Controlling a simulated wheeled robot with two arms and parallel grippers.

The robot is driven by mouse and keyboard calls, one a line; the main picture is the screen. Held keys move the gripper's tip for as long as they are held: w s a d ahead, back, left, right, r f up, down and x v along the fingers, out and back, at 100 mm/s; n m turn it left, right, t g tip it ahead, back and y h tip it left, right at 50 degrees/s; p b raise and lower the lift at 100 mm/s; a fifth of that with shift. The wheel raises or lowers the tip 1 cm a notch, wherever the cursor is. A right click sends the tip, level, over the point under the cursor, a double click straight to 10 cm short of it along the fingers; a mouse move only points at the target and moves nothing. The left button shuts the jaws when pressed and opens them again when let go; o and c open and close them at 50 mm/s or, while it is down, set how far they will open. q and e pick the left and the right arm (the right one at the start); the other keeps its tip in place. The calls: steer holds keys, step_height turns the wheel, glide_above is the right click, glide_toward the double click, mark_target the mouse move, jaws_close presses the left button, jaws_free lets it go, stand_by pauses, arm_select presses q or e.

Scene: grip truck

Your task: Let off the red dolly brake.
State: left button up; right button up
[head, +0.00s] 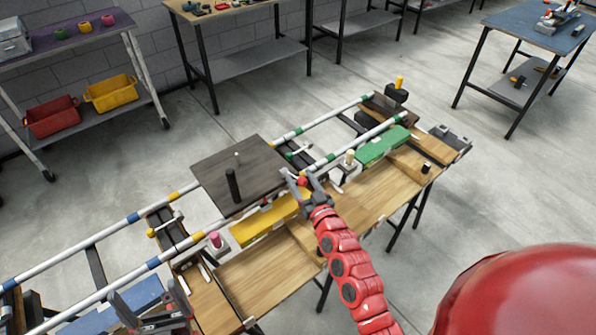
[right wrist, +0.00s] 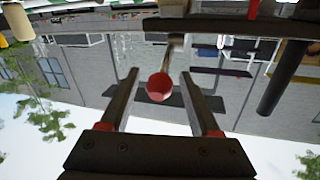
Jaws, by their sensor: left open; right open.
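The dolly is a dark flat platform (head: 225,170) with a black post, sitting on the white rails. A red ball knob (head: 302,177), which looks like the red brake's handle, is at its right edge, partly hidden by my right gripper (head: 298,179). In the right wrist view the red knob (right wrist: 159,87) sits on a short stem between the open fingers of my right gripper (right wrist: 160,76). I see a gap on each side of it; I cannot tell its depth exactly. My left gripper (head: 150,304) is open and empty at the lower left, near the rails.
Yellow (head: 268,217), green (head: 383,146) and blue (head: 112,306) blocks line the near side of the track. A pink-topped knob (head: 214,239) and a cream-topped knob (head: 350,157) stand beside it. Wooden boards (head: 265,280) lie in front. Shelves and tables stand further back.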

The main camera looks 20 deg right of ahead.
steer(key=shift+w, duration=1.2)
jaws_close()
stand_by(0.6)
